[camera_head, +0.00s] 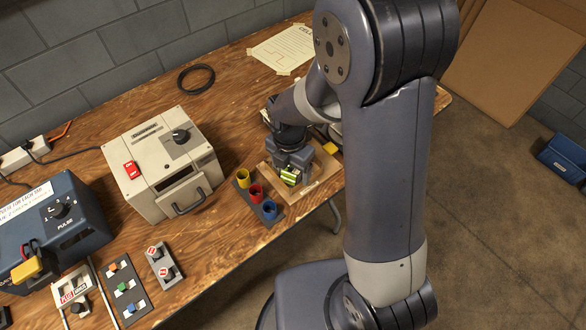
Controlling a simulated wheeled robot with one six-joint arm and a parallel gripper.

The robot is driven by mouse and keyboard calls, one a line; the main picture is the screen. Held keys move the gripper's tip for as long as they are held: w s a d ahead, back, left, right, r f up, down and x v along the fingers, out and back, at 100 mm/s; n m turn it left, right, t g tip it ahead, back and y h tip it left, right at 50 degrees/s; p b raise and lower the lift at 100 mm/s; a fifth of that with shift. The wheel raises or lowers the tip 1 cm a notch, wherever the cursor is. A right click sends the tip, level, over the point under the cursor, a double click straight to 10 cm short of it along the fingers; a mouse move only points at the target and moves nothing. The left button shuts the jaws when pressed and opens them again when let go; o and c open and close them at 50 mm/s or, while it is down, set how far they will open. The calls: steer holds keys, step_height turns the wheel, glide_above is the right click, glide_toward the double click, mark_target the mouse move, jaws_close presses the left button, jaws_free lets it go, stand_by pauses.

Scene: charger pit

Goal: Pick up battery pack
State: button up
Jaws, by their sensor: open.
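A small green item with pale stripes, which looks like the battery pack (289,178), is on a light wooden board (320,187) on the workbench. My gripper (290,172) points down right at it, with its dark jaws close around or just over the item. The jaws are open. Whether they touch the item is too small to tell. My gripper and wrist hide part of the board and some of the item.
Yellow, red (256,193) and blue (270,210) cups stand in a dark strip left of the board. A beige box (163,165) with a handle stands further left. A yellow block (330,148) is behind my gripper.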

steer(key=shift+c, duration=0.2)
steer(key=c, duration=1.3)
steer(key=shift+r, duration=0.1)
steer(key=shift+c, duration=0.7)
